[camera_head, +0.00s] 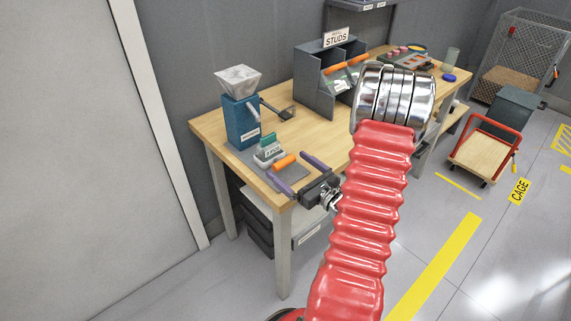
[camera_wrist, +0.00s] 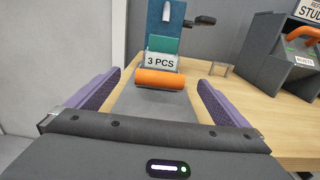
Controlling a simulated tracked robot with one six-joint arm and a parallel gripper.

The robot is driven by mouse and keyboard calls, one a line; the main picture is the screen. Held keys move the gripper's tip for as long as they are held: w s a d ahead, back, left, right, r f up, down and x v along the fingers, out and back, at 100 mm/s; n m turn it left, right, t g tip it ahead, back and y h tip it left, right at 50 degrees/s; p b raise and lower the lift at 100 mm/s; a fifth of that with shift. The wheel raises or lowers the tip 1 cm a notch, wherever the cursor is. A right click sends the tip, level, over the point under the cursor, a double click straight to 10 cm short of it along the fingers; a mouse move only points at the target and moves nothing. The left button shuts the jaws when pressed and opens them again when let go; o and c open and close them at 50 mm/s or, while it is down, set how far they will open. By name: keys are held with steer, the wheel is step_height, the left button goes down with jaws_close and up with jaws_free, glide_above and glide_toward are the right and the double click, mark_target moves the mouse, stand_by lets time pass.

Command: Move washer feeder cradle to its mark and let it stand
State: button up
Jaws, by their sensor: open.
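A blue washer feeder (camera_head: 242,122) with a pale hopper stands at the near left of the workbench. In front of it is a small grey piece with a green block and a "3 PCS" label (camera_wrist: 161,63), apparently the cradle (camera_head: 268,152). An orange cylindrical grip (camera_wrist: 161,80) lies across its front. My gripper (camera_head: 287,167) is open, its purple fingers spread either side of the orange grip; I cannot tell whether they touch it. A flat grey plate (camera_wrist: 150,104) shows between the fingers. I cannot make out a mark for the cradle.
The wooden bench (camera_head: 222,128) has a grey studs rack (camera_head: 315,88) farther right, with orange handles. A small bracket (camera_wrist: 222,69) stands right of the cradle in the wrist view. A red cart (camera_head: 484,150) and a mesh cage (camera_head: 520,55) stand on the right.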

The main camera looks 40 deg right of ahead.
steer(key=s, duration=1)
steer(key=shift+s+a, duration=0.15)
steer(key=shift+a, duration=0.1)
steer(key=shift+c, duration=0.5)
